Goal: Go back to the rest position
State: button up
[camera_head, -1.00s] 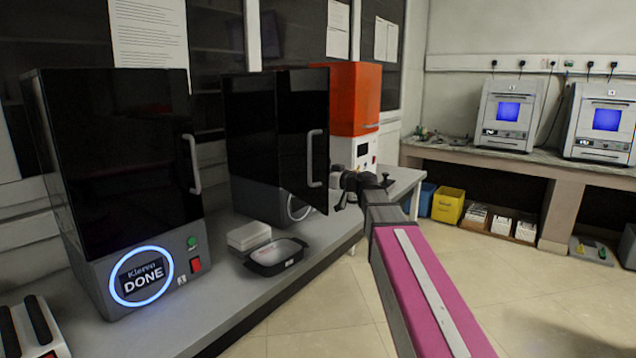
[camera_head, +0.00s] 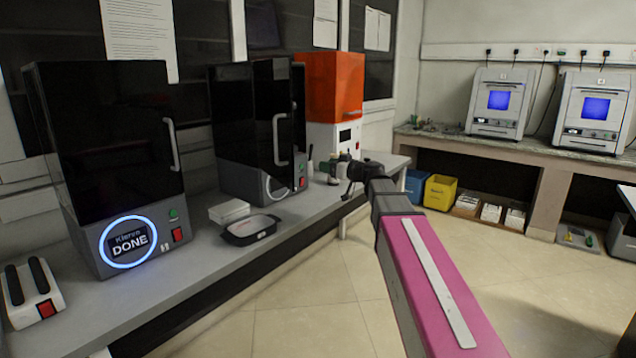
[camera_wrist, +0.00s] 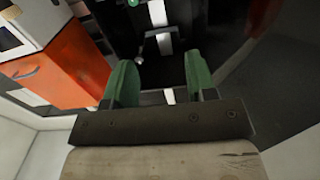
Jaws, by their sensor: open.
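My gripper (camera_head: 346,178) is in front of the bench, at the end of my pink-covered arm, to the right of the middle black-doored machine. In the wrist view my gripper (camera_wrist: 157,85) shows two green fingers set apart with nothing between them. An orange and white unit (camera_head: 334,85) stands behind my gripper and also shows in the wrist view (camera_wrist: 62,72).
A black-rimmed tray (camera_head: 249,230) and a white box (camera_head: 229,211) sit on the grey bench (camera_head: 190,300). A device with black grips (camera_head: 32,290) is at lower left. Yellow (camera_head: 440,192) and blue bins stand on the floor. The tiled floor in front is clear.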

jog(key=s+d+f+m+g+h, duration=0.25)
jog(key=s+f, duration=0.25)
jog(key=f, duration=0.7)
jog(key=s+d+f+m+g+h, duration=0.1)
jog(key=s+f+m+g+h, duration=0.3)
jog(key=f, duration=0.8)
jog(key=s+d+f+m+g+h, duration=0.1)
jog(key=s+d+f+g+h, duration=0.1)
jog(key=s+d+f, duration=0.3)
jog(key=s+d+f+m+g+h, duration=0.2)
jog(key=s+d+f+h, duration=0.3)
jog(key=s+f, duration=0.7)
jog(key=shift+s+d+f, duration=0.15)
jog(key=shift+s+d, duration=0.3)
jog(key=shift+d, duration=0.1)
jog(key=shift+w+m+h, duration=0.1)
jog(key=shift+m+h, duration=0.15)
